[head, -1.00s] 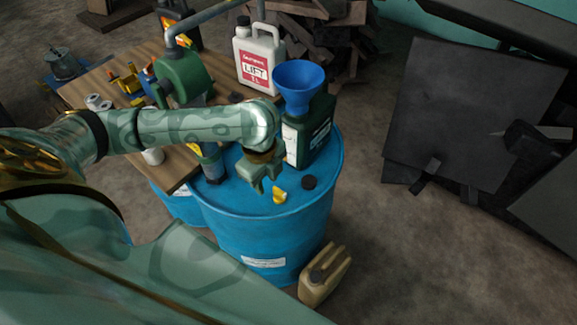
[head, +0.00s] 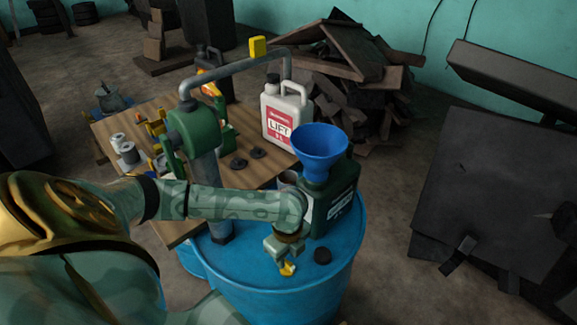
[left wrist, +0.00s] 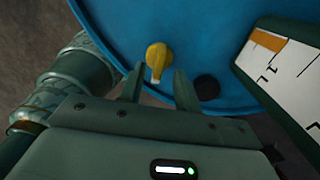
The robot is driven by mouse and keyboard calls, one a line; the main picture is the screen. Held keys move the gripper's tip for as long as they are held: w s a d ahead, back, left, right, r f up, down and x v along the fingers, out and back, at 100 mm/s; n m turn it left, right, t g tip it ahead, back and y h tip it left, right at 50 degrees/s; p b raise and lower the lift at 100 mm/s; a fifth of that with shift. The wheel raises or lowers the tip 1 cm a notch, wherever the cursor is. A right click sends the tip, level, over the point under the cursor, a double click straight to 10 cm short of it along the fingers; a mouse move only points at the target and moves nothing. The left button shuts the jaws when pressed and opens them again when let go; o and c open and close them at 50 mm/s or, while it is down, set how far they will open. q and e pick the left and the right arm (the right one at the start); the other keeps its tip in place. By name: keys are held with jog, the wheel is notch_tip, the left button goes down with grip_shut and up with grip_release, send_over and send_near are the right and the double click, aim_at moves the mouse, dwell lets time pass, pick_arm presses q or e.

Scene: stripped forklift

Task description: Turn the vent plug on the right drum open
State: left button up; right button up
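The blue drum (head: 318,290) stands upright at the lower centre of the head view. On its top is the yellow vent plug (head: 288,268), partly hidden by my left gripper (head: 283,254). In the left wrist view the vent plug (left wrist: 156,56) shows a rounded head with a lever pointing towards the gripper. My left gripper (left wrist: 158,72) is open there, one finger on each side of the lever, with gaps visible on both sides. The height of the fingers over the drum top is hard to tell. My right gripper is not in view.
A black round cap (head: 322,256) is right of the plug. A dark green canister (head: 338,200) with a blue funnel (head: 322,150) stands behind it on the drum. A hand pump (head: 195,130) rises at the left. A wooden table (head: 240,176) holds a white jug (head: 286,112).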

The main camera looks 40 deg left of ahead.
aim_at(287, 262)
pick_arm(q)
jog(key=shift+s+f+b, duration=0.1)
jog(key=shift+f+b, duration=0.25)
jog(key=shift+f, duration=1.35)
grip_shut()
